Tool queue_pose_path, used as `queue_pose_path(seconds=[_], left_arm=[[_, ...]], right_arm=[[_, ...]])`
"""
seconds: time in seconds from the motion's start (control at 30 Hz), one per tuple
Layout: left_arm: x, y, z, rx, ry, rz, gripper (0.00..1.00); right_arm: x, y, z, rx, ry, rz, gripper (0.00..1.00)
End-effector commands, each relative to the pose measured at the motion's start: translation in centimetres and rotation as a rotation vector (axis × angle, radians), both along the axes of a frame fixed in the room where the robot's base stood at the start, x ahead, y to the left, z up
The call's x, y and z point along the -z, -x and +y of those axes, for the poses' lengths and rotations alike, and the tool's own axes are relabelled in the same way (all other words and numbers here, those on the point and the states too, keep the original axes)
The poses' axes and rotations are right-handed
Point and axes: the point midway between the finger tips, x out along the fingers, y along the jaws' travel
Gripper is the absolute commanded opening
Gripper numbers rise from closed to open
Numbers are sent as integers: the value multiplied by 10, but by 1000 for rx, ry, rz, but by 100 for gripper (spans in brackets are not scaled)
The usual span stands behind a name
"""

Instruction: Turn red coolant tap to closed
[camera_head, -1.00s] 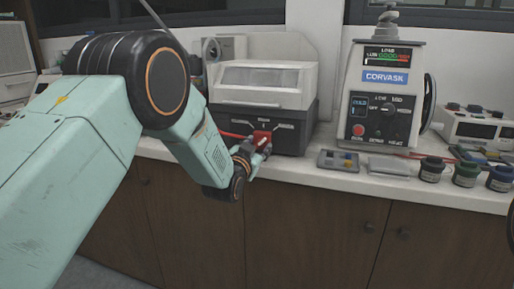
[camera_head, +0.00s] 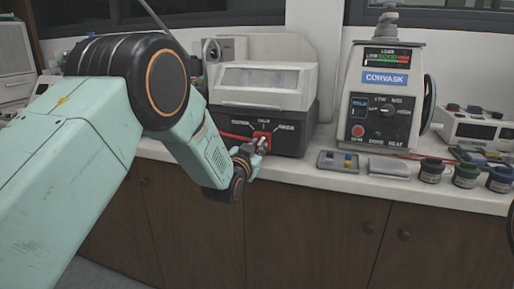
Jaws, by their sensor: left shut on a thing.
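The red coolant tap (camera_head: 262,136) is on the dark front base of a grey-and-white machine (camera_head: 262,88) on the counter. Labels stand around the tap, but they are too small to read surely. My left gripper (camera_head: 255,149) comes in from the left and is shut on the tap. Its fingers cover the tap's lower part, so its exact angle is hard to tell. My right gripper is not in view.
The Corvask mounting press (camera_head: 383,95) stands to the right on the white counter (camera_head: 330,180). A small tray (camera_head: 338,161) and several jars (camera_head: 466,175) lie along the front. Wooden cabinets (camera_head: 300,225) are below.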

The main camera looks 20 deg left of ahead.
Motion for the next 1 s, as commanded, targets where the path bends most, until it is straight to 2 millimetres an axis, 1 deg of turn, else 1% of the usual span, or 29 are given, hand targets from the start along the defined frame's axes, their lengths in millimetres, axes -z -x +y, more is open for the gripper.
queue_pose_path(seconds=[0.27,1.0], left_arm=[[-2,0,0,0,161,5,0],[-1,0,0,0,858,29,0]], right_arm=[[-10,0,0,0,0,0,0],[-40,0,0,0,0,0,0]])
